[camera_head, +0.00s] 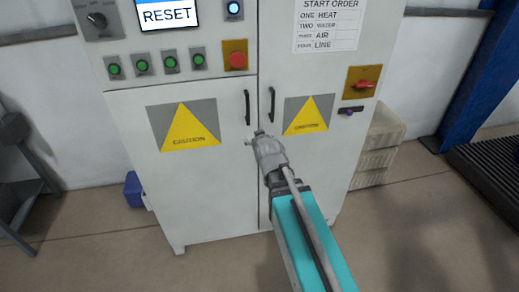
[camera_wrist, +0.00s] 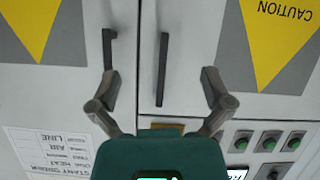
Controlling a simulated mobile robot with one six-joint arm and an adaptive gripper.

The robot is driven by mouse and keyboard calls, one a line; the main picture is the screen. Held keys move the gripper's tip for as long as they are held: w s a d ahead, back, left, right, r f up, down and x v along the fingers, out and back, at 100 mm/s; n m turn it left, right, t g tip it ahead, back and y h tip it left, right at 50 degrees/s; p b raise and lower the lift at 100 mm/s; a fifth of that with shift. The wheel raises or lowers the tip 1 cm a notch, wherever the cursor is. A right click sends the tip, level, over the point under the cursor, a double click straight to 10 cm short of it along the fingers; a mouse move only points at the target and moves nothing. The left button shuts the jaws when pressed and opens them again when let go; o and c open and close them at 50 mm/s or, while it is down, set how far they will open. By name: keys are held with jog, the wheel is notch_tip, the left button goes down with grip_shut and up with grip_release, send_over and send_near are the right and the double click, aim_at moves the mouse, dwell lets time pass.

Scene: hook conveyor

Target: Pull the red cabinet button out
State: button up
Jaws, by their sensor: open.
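The red cabinet button (camera_head: 237,60) is a round knob on a yellow square plate on the left half of the grey cabinet (camera_head: 205,185), above the left door handle. My gripper (camera_head: 257,136) is below it and a little to its right, in front of the doors near the lower ends of the handles. In the wrist view, which is upside down, my gripper (camera_wrist: 160,78) has its fingers spread wide with nothing between them but cabinet face and a handle. A sliver of yellow plate shows behind the gripper body there; the button itself is hidden.
Two black door handles (camera_head: 247,107) (camera_head: 270,104) stick out near the door seam. Several green buttons (camera_head: 142,66) sit left of the red one. A red rotary switch (camera_head: 363,85) is on the right half. The floor before the cabinet is clear.

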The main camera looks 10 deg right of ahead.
jog(key=shift+s+d+f+g, duration=0.1)
jog(key=shift+s+f+g, duration=0.3)
jog(key=shift+f, duration=0.35)
jog(key=shift+s+d+f+g, duration=0.1)
jog(key=shift+s+f+g, duration=0.3)
jog(key=shift+f, duration=0.3)
jog(key=s+f+g, duration=0.4)
jog(key=s+g, duration=0.1)
jog(key=s, duration=0.4)
jog(key=s+f+m+g, duration=0.1)
jog(key=s+f+g, duration=0.3)
jog(key=s, duration=0.5)
jog(key=shift+s+d+f+g, duration=0.2)
jog(key=shift+d+g, duration=0.1)
jog(key=shift+g, duration=0.9)
jog(key=shift+w, duration=0.1)
